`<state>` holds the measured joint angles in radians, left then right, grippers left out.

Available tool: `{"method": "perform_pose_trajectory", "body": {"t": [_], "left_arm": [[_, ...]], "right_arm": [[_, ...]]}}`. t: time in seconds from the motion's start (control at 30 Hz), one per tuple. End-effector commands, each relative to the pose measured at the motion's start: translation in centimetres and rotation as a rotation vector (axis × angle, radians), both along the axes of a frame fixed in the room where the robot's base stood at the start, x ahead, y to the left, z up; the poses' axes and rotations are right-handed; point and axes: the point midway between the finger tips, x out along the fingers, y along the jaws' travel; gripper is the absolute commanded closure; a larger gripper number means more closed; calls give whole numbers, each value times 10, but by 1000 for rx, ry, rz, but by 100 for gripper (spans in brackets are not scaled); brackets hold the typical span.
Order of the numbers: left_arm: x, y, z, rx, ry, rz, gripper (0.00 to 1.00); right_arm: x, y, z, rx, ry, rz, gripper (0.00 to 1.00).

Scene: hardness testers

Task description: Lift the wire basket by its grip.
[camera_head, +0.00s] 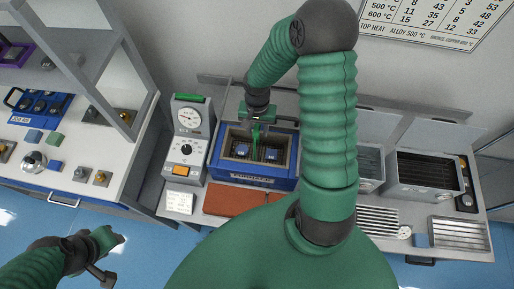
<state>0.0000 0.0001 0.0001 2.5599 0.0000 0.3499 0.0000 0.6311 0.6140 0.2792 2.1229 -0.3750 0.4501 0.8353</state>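The wire basket (233,141) sits inside the blue furnace box (226,171), with blue blocks (242,151) in it. Thin green upright parts stand over the middle of the basket; I cannot tell the basket's grip from my fingers there. My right gripper (257,128) points down from above, right over the basket. Its fingertips overlap the grip area, and whether they are closed on it is too small to tell. My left gripper (112,240) is at the lower left, over the blue floor and far from the basket; its fingers are unclear.
A white dial unit (188,145) stands left of the furnace. A reddish-brown slab (235,201) lies before it. Metal bins (425,172) and slatted racks (458,233) are on the right. A white bench (75,155) with small instruments is at the left.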

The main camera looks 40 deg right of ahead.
Motion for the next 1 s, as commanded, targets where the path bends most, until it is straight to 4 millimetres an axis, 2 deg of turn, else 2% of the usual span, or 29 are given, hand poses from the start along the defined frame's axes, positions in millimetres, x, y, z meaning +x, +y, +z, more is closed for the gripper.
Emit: {"method": "perform_pose_trajectory", "body": {"t": [0.03, 0.27, 1.0], "left_arm": [[0, 0, 0, 0, 0, 0, 64], [0, 0, 0, 0, 0, 0, 64], [0, 0, 0, 0, 0, 0, 64]], "right_arm": [[0, 0, 0, 0, 0, 0, 69], [0, 2, 1, -1, 0, 1, 99], [1, 0, 1, -2, -1, 0, 100]]}}
